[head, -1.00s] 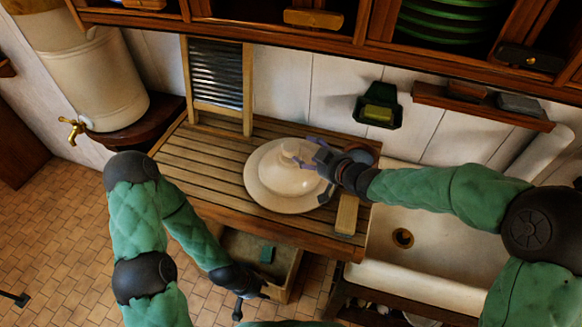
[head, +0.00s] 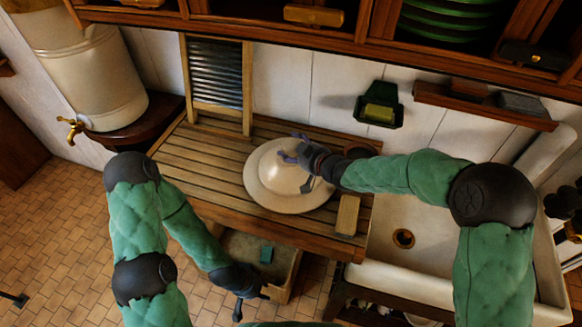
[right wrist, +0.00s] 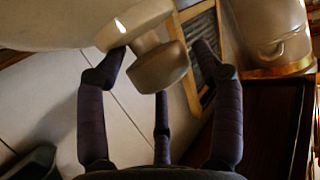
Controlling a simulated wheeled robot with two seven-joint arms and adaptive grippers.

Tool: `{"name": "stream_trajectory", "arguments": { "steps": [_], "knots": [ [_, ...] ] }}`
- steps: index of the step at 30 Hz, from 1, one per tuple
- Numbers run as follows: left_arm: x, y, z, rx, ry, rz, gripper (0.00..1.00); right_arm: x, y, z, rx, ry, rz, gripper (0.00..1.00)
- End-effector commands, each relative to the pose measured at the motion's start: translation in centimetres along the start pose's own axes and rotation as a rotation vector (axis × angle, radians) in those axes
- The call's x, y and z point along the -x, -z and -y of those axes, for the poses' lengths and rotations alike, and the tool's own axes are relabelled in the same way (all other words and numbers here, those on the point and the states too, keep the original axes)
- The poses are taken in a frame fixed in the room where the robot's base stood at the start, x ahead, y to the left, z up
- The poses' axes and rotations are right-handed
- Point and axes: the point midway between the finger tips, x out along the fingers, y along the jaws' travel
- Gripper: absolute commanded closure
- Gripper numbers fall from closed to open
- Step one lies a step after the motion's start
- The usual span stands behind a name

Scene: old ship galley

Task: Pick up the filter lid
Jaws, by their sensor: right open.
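The filter lid (head: 272,172) is a cream dome with a wide pale rim, lying on the slatted draining board.
The slatted board (head: 190,165) has free room left of the lid. A washboard (head: 218,85) leans at the back wall. A wooden block (head: 347,215) lies by the white sink (head: 440,255). A cream crock with a tap (head: 90,80) stands left. A shelf hangs above.

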Motion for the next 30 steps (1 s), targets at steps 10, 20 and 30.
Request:
{"name": "stream_trajectory", "arguments": {
  "steps": [10, 20, 30],
  "knots": [
    [0.0, 0.0, 0.0, 0.000, 0.000, 0.000, 0.65, 0.1, 0.6, -0.2, 0.002, -0.003, -0.011, 1.00],
    [0.1, 0.0, -0.1, 0.000, 0.000, 0.000, 0.65, 0.3, 1.2, -0.2, 0.003, -0.002, -0.012, 1.00],
    [0.4, 0.0, -0.1, 0.000, 0.000, 0.000, 0.65, 1.9, 4.1, 0.5, 0.004, -0.002, -0.014, 1.00]
  ]
}}
